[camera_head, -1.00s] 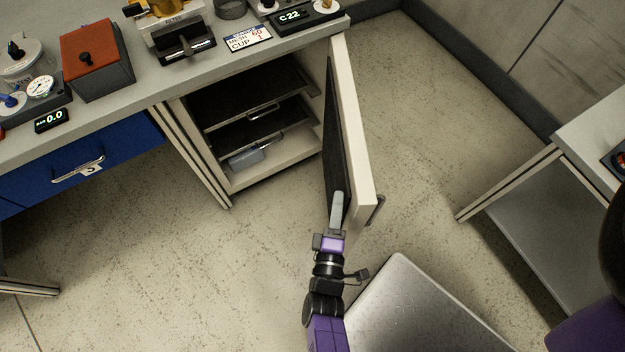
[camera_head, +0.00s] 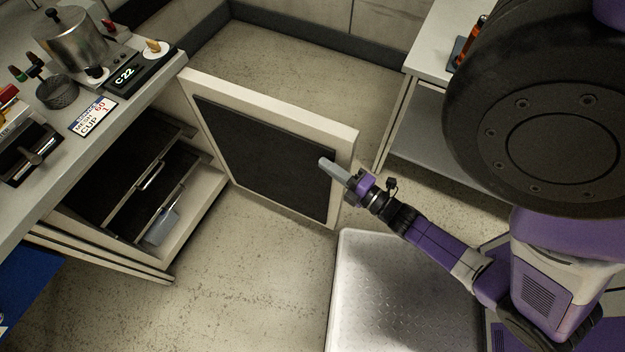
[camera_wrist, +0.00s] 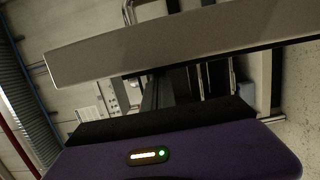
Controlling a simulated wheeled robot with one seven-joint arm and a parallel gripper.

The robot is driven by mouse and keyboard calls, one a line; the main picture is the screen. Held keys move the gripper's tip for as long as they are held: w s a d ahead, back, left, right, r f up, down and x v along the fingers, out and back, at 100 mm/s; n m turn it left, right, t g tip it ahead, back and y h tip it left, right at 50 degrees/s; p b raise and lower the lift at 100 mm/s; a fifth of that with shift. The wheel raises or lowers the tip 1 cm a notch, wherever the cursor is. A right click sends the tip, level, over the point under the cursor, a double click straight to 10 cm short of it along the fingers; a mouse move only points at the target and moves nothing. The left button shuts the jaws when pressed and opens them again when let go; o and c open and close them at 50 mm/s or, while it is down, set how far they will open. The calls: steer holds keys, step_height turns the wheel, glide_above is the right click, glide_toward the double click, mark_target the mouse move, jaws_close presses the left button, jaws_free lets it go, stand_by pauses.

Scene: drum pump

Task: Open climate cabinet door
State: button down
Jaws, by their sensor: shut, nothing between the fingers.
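The climate cabinet door (camera_head: 270,112), a cream frame with a dark inner panel, stands wide open, swung out from the cabinet (camera_head: 195,215) under the bench. The cabinet's inside shows dark shelves with metal handles (camera_head: 152,174) and a pale bluish container (camera_head: 160,228) low down. My gripper (camera_head: 328,166) is shut and empty at the inner face of the door, near its free edge; I cannot tell whether it touches. The door's outer handle is hidden in the head view. In the wrist view a pale, wide bar (camera_wrist: 180,45) crosses the picture close to the camera.
The bench top (camera_head: 150,75) holds a metal pot (camera_head: 72,38), a mesh cup (camera_head: 57,92) and a C22 display (camera_head: 125,75). Another table (camera_head: 425,50) stands behind my arm at the right. Floor (camera_head: 235,265) before the cabinet is clear.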

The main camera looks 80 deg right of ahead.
steer(key=s+d+n+t+y+b, duration=0.1)
steer(key=s+d+b, duration=0.2)
steer(key=d, duration=0.7)
steer(key=shift+s+d+y+b, duration=0.3)
steer(key=shift+s+d, duration=0.05)
steer(key=shift+s, duration=0.05)
steer(key=shift+a+f, duration=0.1)
